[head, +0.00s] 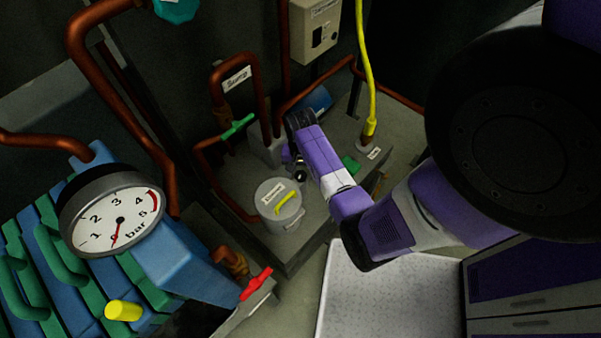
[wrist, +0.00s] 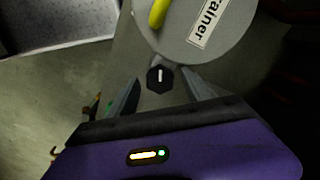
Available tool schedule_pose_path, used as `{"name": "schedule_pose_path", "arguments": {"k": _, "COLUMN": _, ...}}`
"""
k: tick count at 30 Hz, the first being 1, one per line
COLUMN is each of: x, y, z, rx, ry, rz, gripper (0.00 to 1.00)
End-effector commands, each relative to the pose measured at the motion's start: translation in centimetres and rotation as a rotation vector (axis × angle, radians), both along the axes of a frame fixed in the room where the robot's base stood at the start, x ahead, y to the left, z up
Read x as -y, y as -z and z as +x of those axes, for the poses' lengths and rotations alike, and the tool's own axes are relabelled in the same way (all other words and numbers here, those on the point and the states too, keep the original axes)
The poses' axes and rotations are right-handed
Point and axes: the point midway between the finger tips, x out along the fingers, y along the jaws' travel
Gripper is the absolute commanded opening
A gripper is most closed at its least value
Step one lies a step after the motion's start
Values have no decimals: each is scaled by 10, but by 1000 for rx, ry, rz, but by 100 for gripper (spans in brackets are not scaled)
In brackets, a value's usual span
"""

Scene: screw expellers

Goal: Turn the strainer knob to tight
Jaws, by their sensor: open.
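The strainer (head: 278,214) is a grey round canister with a yellow handle (head: 286,201) and a white label on its lid. In the wrist view the lid (wrist: 186,44) fills the top, with the label ending "rainer". A small black knob (wrist: 160,80) with a white pointer mark sits beside the lid; the mark runs roughly up and down in the picture. My gripper (wrist: 162,86) is open, its two fingers on either side of the knob, with visible gaps. I cannot tell whether the fingertips are level with it. In the head view my gripper (head: 297,164) is just behind the strainer, partly hidden by my wrist.
A green-handled valve (head: 237,127) and copper pipes stand behind the strainer. A yellow hose (head: 366,70) rises at the right. A pressure gauge (head: 113,212) and a red-handled valve (head: 256,284) are at left and front. A pale tray (head: 390,295) lies in front.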

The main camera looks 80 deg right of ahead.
Motion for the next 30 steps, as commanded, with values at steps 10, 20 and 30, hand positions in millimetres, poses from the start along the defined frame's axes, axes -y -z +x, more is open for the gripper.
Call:
{"name": "schedule_pose_path", "arguments": {"k": 10, "x": 0, "y": 3, "z": 0, "rx": 0, "ry": -1, "rz": -1, "gripper": 51}}
{"name": "schedule_pose_path", "arguments": {"k": 20, "x": 0, "y": 2, "z": 0, "rx": 0, "ry": 1, "rz": -1, "gripper": 0}}
{"name": "schedule_pose_path", "arguments": {"k": 30, "x": 0, "y": -1, "z": 0, "rx": -1, "ry": 252, "rz": 1, "gripper": 0}}
